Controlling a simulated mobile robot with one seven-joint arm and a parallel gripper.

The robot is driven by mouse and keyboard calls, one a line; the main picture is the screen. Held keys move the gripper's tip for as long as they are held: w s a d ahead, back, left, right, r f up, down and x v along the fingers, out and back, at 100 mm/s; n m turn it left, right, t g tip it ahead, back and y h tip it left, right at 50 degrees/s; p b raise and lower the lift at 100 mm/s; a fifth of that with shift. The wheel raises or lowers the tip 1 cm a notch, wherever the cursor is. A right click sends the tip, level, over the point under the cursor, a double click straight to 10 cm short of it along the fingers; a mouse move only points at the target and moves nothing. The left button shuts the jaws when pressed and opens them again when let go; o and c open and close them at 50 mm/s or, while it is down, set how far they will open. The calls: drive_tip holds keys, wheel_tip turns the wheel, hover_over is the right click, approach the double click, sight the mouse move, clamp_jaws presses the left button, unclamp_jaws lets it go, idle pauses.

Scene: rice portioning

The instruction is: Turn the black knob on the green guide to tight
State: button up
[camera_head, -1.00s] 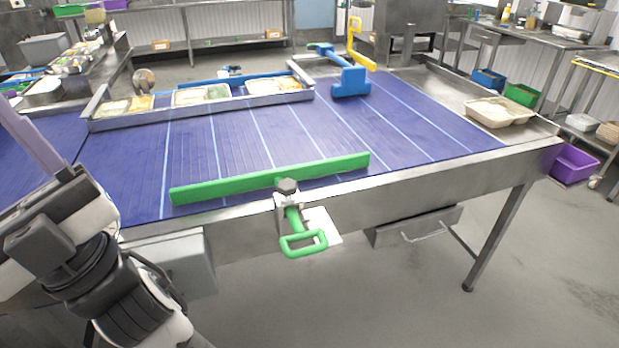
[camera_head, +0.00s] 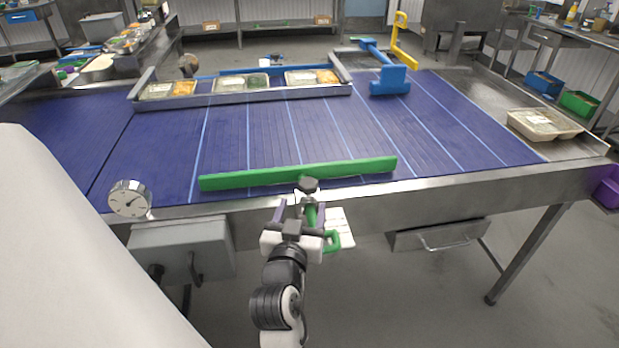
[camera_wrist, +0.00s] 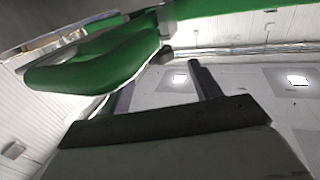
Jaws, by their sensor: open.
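The green guide (camera_head: 240,180) lies across the front of the blue belt, with its clamp at the table's front edge. The black knob (camera_head: 308,184) sits on top of that clamp. The guide's green loop handle (camera_head: 333,241) hangs below, partly hidden by my arm. My gripper (camera_head: 300,209) is open, just in front of and slightly below the knob, with no contact visible. In the wrist view the two fingers of my gripper (camera_wrist: 163,80) stand apart, the green handle (camera_wrist: 95,62) passes close by them, and the knob cannot be made out.
A round dial (camera_head: 130,199) stands above a grey box at the left front. Food trays (camera_head: 243,83) sit in a metal rack across the belt. A blue guide (camera_head: 388,82) stands at the back right. The belt behind the green guide is clear.

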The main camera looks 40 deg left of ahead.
sight(309, 178)
drive_tip(key=p+x, duration=0.2)
drive_tip(key=x, duration=0.8)
drive_tip(key=shift+p, duration=0.35)
drive_tip(key=c, duration=1)
